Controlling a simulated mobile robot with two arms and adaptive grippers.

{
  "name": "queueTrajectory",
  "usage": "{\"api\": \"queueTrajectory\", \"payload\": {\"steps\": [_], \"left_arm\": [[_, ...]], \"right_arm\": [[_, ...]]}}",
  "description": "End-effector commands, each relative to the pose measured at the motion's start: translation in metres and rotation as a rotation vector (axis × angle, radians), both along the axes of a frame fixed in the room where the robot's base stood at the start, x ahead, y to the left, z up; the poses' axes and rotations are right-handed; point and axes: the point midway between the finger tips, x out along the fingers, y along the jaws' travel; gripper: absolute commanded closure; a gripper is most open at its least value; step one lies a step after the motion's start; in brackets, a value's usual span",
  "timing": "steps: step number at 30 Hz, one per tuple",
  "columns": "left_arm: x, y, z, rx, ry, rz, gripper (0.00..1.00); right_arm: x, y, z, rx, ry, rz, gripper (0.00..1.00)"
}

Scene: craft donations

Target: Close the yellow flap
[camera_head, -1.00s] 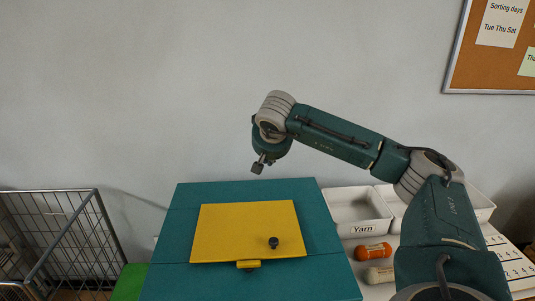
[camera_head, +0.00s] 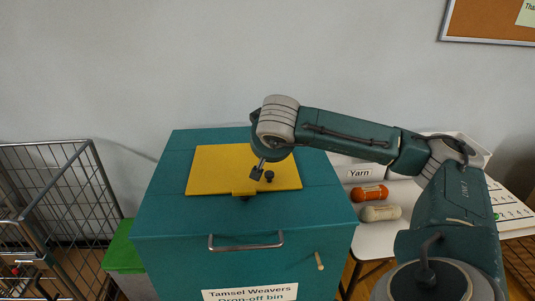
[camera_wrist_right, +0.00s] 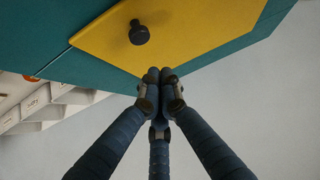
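The yellow flap (camera_head: 225,172) lies flat, as far as I can tell, on the top of the teal drop-off bin (camera_head: 180,222). A yellow tab (camera_head: 244,188) is at its front edge. A dark round knob (camera_head: 269,176) stands on its right part, and the knob also shows in the right wrist view (camera_wrist_right: 138,33). My right gripper (camera_head: 257,172) is just left of the knob in the head view, above the flap. In the right wrist view its fingertips (camera_wrist_right: 160,75) are together, empty and apart from the knob. My left gripper is not in view.
The bin front has a metal handle (camera_head: 246,245) and a small peg (camera_head: 319,261). A wire cage (camera_head: 88,150) stands at left, beside a green-lidded box (camera_head: 123,250). At right, a white table holds a Yarn tray (camera_head: 357,173), an orange skein (camera_head: 370,193) and a cream skein (camera_head: 381,213).

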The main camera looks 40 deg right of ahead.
Motion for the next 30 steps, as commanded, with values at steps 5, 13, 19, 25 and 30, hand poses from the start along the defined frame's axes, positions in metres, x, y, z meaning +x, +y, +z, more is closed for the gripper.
{"api": "queueTrajectory", "payload": {"steps": [5,13,19,25,30], "left_arm": [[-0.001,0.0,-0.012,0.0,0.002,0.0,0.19],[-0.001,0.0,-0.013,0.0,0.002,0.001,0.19],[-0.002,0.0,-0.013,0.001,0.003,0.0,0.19],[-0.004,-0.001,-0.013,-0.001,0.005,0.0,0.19],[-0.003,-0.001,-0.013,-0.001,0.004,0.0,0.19]], "right_arm": [[-0.001,0.001,-0.01,-0.021,-0.025,0.0,1.0],[-0.001,0.001,-0.009,-0.028,-0.034,0.0,1.0],[-0.001,0.001,-0.009,-0.027,-0.033,0.0,1.0],[-0.006,0.006,-0.003,-0.026,-0.036,0.001,1.0],[-0.022,0.02,0.019,-0.026,-0.039,0.002,1.0]]}}
